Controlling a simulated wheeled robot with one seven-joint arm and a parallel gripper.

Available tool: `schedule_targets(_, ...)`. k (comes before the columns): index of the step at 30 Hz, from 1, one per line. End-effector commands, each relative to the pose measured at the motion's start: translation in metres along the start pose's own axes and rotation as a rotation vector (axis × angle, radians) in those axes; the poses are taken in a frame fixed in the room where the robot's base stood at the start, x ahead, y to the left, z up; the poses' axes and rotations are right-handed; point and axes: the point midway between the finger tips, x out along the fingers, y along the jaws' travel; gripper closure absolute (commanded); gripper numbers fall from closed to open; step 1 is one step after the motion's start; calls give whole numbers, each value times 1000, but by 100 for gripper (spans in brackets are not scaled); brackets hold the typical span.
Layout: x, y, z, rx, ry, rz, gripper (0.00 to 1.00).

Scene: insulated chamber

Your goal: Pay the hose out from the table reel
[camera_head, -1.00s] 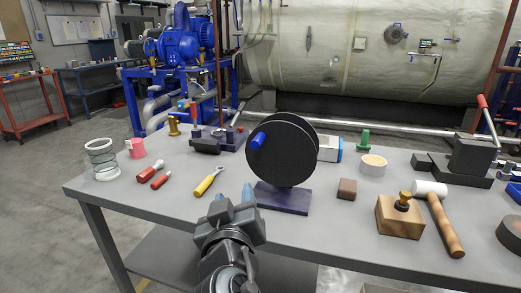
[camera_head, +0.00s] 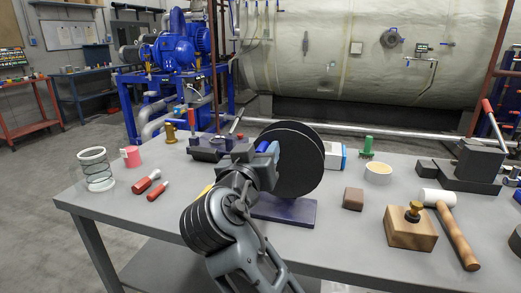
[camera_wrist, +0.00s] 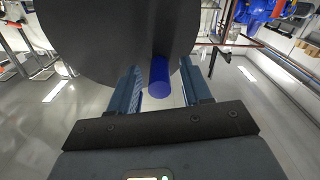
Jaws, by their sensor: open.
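The table reel (camera_head: 300,160) is a black disc-shaped drum on a dark purple base (camera_head: 288,211), standing upright on the grey table. A blue cylindrical handle (camera_wrist: 159,78) sticks out from the reel's face (camera_wrist: 105,45) in the wrist view. My gripper (camera_wrist: 160,88) is open, with its blue fingers on either side of the handle and a gap showing on both sides. In the head view my gripper (camera_head: 258,156) is in front of the reel's left side and hides part of it. I cannot make out any hose.
A wooden block with a brass knob (camera_head: 411,228) and a white-headed mallet (camera_head: 450,220) lie to the right. A brown block (camera_head: 353,199) is nearer the reel. The table's front edge is partly clear.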

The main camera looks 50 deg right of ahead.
Motion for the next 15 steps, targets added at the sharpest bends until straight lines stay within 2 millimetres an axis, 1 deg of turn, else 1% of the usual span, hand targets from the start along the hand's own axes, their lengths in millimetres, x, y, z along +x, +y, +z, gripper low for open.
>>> schedule_targets(3,4,0,0,0,0,-1,52)
schedule_targets(10,4,0,0,0,0,-1,53)
schedule_targets(15,4,0,0,0,0,-1,69)
